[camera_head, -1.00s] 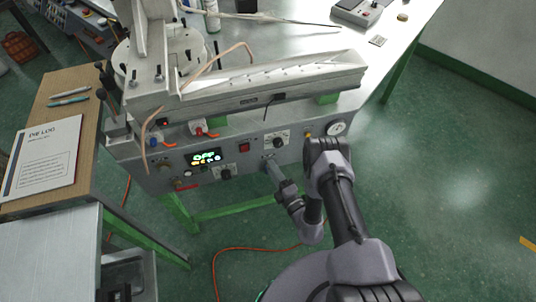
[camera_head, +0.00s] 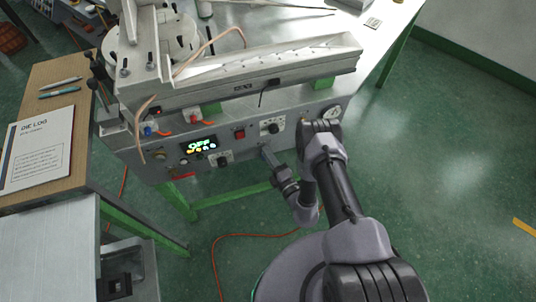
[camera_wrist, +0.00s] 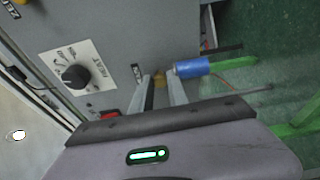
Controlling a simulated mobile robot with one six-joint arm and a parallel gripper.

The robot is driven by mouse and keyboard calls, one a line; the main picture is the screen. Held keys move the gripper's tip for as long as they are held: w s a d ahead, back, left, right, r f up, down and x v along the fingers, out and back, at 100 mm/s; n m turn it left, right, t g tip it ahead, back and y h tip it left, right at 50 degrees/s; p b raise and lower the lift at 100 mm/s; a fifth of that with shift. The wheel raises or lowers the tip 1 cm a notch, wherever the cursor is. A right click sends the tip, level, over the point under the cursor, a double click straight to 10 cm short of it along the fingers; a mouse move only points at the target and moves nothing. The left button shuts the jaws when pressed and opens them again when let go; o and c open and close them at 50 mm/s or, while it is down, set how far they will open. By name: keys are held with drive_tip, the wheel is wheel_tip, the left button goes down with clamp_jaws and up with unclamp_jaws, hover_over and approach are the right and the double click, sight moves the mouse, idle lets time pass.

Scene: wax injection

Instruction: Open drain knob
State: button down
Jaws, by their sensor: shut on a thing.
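In the wrist view, a small brass-coloured piece (camera_wrist: 158,76) sits between the fingertips of my gripper (camera_wrist: 160,85), close to the grey panel; I take it as the drain knob. My gripper is shut on it. A blue cylinder (camera_wrist: 191,67) lies just right of the right finger; I cannot tell whether it is part of the same knob. A small label (camera_wrist: 137,73) is on the panel to the left, too blurred to read. In the head view, my gripper (camera_head: 267,154) is at the lower edge of the machine's front panel, and my fingers hide the knob there.
A black dial (camera_wrist: 75,76) on a white plate is left of my gripper in the wrist view. An orange cable (camera_head: 235,236) lies on the green floor.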

drive_tip(key=shift+a+r+n+g+h+p, duration=0.1)
drive_tip(key=shift+n+h+p, duration=0.45)
drive_tip(key=shift+n, duration=1.95)
drive_tip(key=shift+a+r+n+g+h+p, duration=0.1)
drive_tip(key=shift+n+h, duration=0.8)
drive_tip(key=shift+n, duration=1.6)
drive_tip(key=shift+r+n+g+h+p, duration=0.2)
drive_tip(key=shift+n+h, duration=0.55)
drive_tip(key=shift+n, duration=1.75)
drive_tip(key=shift+w+f, duration=0.1)
drive_tip(key=c, duration=1.3)
unclamp_jaws()
drive_tip(key=shift+f, duration=0.1)
drive_tip(key=shift+d, duration=0.1)
